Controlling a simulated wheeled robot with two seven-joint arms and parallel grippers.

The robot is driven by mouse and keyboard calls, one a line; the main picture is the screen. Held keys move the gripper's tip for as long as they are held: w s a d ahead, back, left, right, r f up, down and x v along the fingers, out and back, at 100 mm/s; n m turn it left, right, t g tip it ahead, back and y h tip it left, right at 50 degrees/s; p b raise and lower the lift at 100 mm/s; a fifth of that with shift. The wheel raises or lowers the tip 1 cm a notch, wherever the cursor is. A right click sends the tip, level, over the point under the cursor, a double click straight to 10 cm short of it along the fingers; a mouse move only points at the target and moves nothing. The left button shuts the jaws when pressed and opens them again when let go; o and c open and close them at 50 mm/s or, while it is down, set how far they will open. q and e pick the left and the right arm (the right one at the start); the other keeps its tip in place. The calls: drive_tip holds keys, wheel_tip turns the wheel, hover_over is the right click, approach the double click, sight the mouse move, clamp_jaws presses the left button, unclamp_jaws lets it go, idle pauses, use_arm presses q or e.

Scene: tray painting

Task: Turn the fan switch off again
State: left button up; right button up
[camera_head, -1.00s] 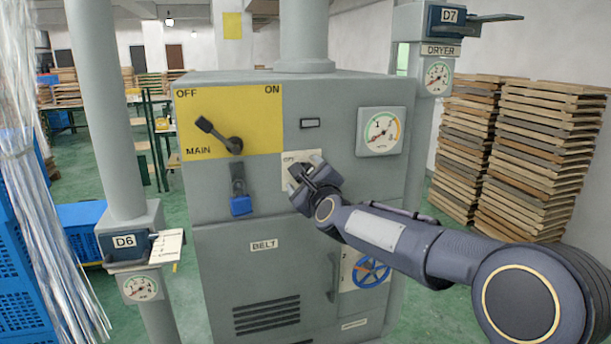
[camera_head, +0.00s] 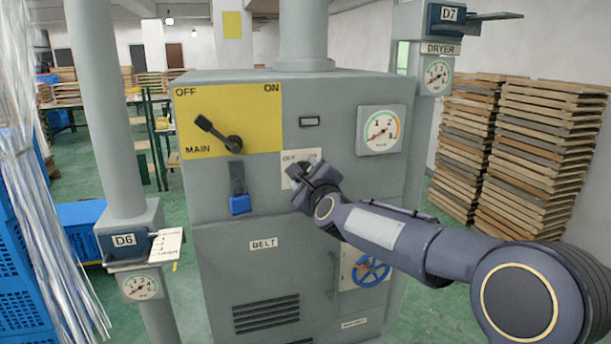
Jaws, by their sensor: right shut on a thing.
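The fan switch sits on a small pale plate marked OFF (camera_head: 289,159) on the front of the grey cabinet (camera_head: 260,215). My right gripper (camera_head: 305,176) is at this plate, shut on the switch's handle, and covers most of the plate's right and lower part. The handle is hidden behind the fingers, so its exact position cannot be read. My left gripper is not in view.
Left of the switch are a yellow MAIN panel (camera_head: 255,105) with a black lever (camera_head: 217,133) tilted toward OFF, and a blue padlock (camera_head: 240,204). A round gauge (camera_head: 381,131) is up and right. A blue handwheel (camera_head: 371,270) is below right.

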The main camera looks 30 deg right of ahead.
drive_tip(key=n, duration=0.4)
drive_tip(key=shift+f, duration=0.1)
drive_tip(key=n, duration=0.4)
drive_tip(key=shift+n, duration=0.3)
drive_tip(key=n, duration=0.4)
drive_tip(key=shift+f+n+p, duration=0.1)
drive_tip(key=shift+n+p, duration=0.2)
drive_tip(key=shift+p, duration=0.05)
drive_tip(key=shift+f+n+p, duration=0.1)
drive_tip(key=shift+n+p, duration=0.3)
drive_tip(key=shift+n, duration=1.6)
drive_tip(key=o, duration=1)
drive_tip(key=shift+s, duration=0.1)
drive_tip(key=v, duration=0.7)
drive_tip(key=shift+s, duration=0.35)
